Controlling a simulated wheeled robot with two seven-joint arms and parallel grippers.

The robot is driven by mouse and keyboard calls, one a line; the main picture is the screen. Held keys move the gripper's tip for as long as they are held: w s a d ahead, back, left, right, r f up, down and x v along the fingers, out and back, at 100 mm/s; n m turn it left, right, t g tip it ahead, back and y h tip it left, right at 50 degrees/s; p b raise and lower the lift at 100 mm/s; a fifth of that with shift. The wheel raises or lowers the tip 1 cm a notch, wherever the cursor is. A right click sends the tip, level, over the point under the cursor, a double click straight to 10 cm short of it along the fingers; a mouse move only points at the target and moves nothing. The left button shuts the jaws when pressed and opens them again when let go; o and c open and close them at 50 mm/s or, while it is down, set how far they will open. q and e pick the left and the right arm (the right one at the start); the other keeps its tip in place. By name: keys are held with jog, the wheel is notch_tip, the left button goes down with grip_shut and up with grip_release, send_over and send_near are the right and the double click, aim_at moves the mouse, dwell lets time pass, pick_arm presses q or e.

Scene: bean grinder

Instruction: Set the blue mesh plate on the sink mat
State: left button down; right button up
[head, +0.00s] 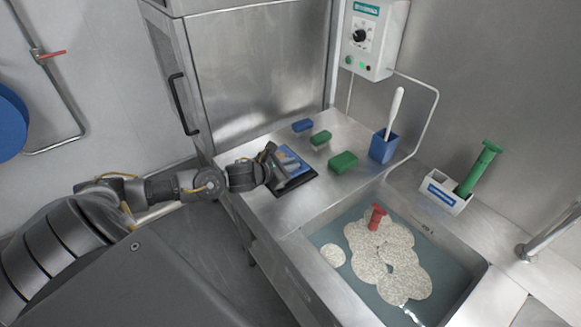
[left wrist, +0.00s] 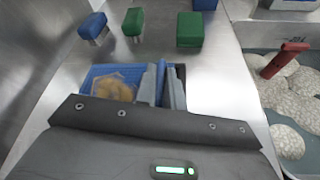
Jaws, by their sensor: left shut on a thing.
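The blue mesh plate (head: 290,157) is at my left gripper, over a dark flat mat (head: 301,182) on the steel counter left of the sink. In the left wrist view the blue plate (left wrist: 88,78) shows a tan patch on it. My left gripper (head: 276,163) is shut on the plate; its fingers also show in the left wrist view (left wrist: 167,85). The gripper hides part of the plate and mat. I cannot tell whether the plate touches the mat. My right gripper is out of view.
Blue (head: 303,125) and green brushes (head: 343,162) lie behind the plate. A blue holder (head: 383,148) with a white handle stands right of them. The sink (head: 330,233) holds water, pale round pieces and a red-handled tool (head: 376,217). A steel cabinet (head: 255,70) stands behind.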

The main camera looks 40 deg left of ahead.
pick_arm(q)
jog(key=shift+f, duration=0.85)
jog(key=c, duration=1.5)
grip_release()
jog(key=shift+s, duration=0.1)
jog(key=b+v, duration=0.2)
jog(key=v, duration=0.8)
jog(key=shift+s+a+r, duration=0.1)
jog(key=shift+s, duration=0.25)
jog(key=shift+s+r, duration=0.3)
jog(key=shift+s, duration=0.2)
